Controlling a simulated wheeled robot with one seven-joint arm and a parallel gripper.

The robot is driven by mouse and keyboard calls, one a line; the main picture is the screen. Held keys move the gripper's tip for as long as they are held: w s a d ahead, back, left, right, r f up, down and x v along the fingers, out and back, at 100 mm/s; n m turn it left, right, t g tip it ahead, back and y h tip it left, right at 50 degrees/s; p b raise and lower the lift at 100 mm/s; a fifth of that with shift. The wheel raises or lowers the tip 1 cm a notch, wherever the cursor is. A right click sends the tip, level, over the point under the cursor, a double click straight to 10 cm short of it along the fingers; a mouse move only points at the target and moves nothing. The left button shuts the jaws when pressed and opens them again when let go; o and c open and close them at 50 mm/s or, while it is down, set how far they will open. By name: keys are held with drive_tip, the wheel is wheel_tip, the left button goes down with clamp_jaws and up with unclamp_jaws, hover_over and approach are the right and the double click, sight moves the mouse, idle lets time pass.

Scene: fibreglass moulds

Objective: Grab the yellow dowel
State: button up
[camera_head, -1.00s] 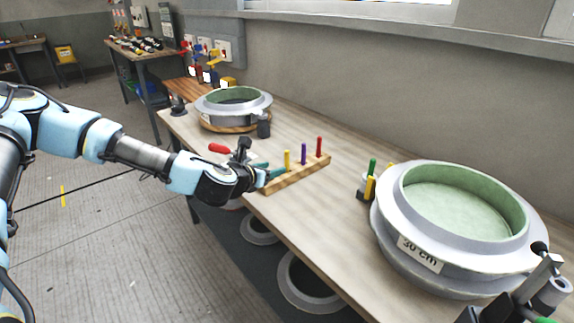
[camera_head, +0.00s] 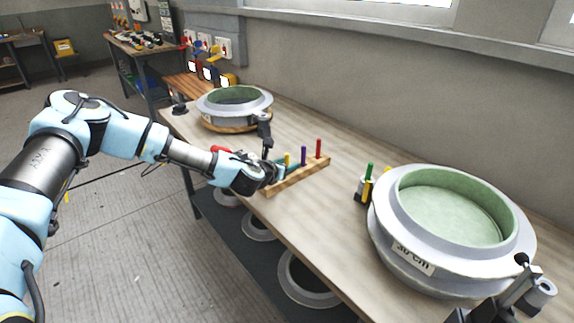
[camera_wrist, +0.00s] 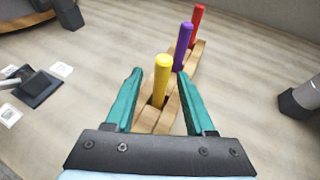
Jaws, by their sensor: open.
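The yellow dowel (camera_wrist: 161,80) stands upright in a wooden rack (camera_wrist: 147,120). In the wrist view it shows between the two green fingers of my gripper (camera_wrist: 158,85), which are open with a gap on both sides of it. In the head view the yellow dowel (camera_head: 287,159) shows just beyond my gripper (camera_head: 277,170), its lower part hidden. A purple dowel (camera_wrist: 183,46) and a red dowel (camera_wrist: 197,25) stand farther along the same rack. The rack also shows in the head view (camera_head: 305,175).
A large round mould with green lining (camera_head: 385,210) sits at the right of the bench. A smaller mould (camera_head: 222,108) stands at the back left. A cup with green and yellow sticks (camera_head: 362,188) stands by the large mould. Open bench top lies behind the rack.

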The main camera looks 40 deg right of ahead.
drive_tip(key=shift+c, duration=0.4)
clamp_jaws()
